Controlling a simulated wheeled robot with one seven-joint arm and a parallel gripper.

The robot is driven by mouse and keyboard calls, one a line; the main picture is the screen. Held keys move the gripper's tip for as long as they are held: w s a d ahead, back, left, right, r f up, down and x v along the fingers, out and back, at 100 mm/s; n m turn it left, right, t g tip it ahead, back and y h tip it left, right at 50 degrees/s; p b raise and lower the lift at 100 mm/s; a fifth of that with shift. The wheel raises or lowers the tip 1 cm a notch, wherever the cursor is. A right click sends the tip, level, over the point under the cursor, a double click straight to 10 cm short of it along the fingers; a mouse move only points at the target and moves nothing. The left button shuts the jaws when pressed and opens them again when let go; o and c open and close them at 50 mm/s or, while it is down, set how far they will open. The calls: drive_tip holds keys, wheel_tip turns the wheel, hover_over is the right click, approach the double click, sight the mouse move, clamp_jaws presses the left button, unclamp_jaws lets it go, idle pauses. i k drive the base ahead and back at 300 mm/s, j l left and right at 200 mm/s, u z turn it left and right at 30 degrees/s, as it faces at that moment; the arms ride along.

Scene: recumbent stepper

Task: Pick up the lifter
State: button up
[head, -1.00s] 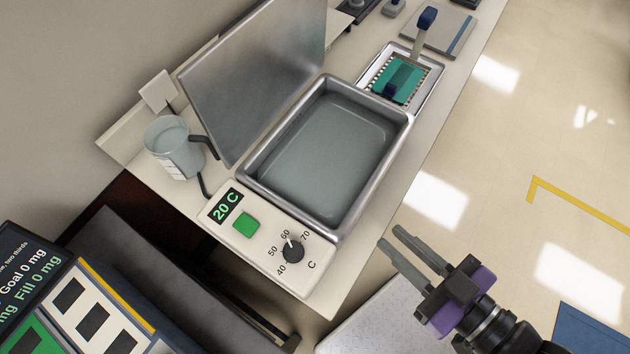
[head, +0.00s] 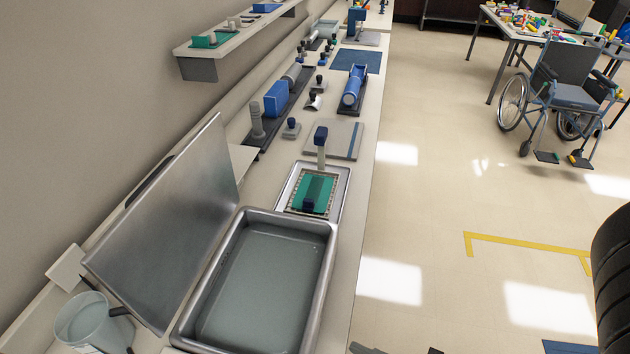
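In the head view, a tool with a dark blue knob on a grey upright stem (head: 320,142) stands at the back of a shallow metal tray (head: 341,188). It looks like the lifter, though I cannot be sure. A green piece (head: 325,182) lies in the tray with a second dark blue knob at its front. How the stem joins the green piece is unclear. My gripper (head: 367,349) shows only as dark grey bits at the bottom edge, well short of the tray. Its fingers are mostly cut off, so its opening cannot be judged.
A metal water basin (head: 318,290) sits nearer than the tray, with its raised lid (head: 165,225) on the left. A clear jug (head: 88,320) stands at lower left. Blue devices (head: 353,88) line the counter beyond. The floor right of the counter is open; a wheelchair (head: 570,90) stands farther off.

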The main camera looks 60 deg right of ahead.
sight(320, 136)
drive_tip(key=k+l, duration=0.3)
drive_tip(key=l, duration=0.15)
drive_tip(key=k+l, duration=0.3)
drive_tip(key=l, duration=0.15)
drive_tip(key=k+z, duration=0.05)
